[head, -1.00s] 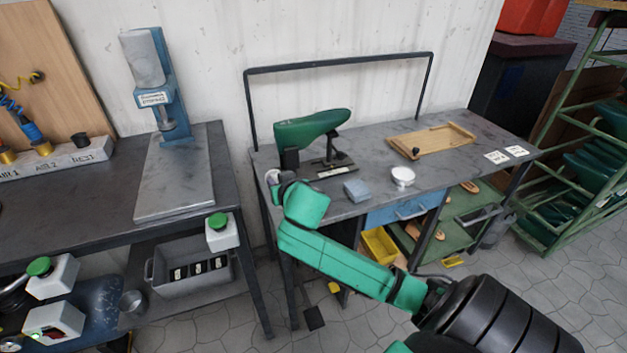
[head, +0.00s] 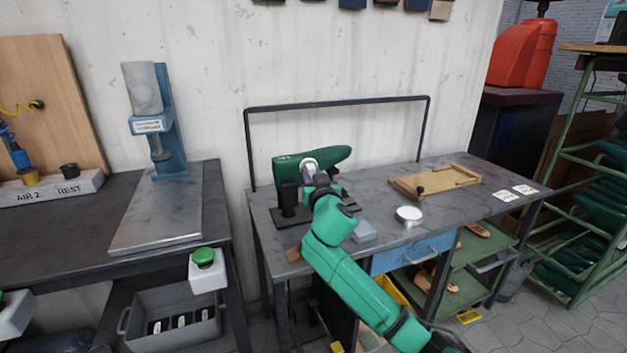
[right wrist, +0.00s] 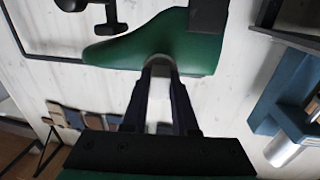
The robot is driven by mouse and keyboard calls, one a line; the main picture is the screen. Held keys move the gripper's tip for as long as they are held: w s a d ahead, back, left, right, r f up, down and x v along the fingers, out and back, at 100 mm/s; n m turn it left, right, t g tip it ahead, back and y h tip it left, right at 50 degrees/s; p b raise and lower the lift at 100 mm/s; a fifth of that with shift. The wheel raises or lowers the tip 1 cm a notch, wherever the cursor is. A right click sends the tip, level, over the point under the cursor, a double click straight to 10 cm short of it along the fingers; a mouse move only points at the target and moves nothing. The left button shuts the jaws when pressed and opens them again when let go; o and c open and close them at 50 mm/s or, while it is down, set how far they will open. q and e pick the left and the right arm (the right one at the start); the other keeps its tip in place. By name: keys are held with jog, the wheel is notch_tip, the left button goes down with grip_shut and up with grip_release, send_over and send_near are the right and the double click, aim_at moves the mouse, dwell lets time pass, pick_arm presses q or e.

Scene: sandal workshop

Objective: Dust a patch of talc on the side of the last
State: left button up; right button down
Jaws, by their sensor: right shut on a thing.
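The green last (head: 335,158) is held on a black stand (head: 290,200) at the back left of the grey bench. It also shows in the right wrist view (right wrist: 115,47). My right gripper (head: 316,183) is in front of the last and is shut on a pale round pad (head: 308,165). In the right wrist view the pad (right wrist: 158,62) sits between my fingers (right wrist: 160,85), right at the last's side and seemingly touching it. The last's surface behind the pad is hidden, so I cannot tell whether talc is there. My left gripper is not in view.
A round white tin (head: 408,215) and a blue-grey block (head: 363,232) are on the bench (head: 385,208), right of my arm. A wooden tray (head: 436,181) and small cards (head: 505,196) lie farther right. A black frame (head: 340,103) rises behind. A press (head: 152,115) stands left.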

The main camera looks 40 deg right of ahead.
dwell(0.5)
jog(key=shift+x, duration=0.9)
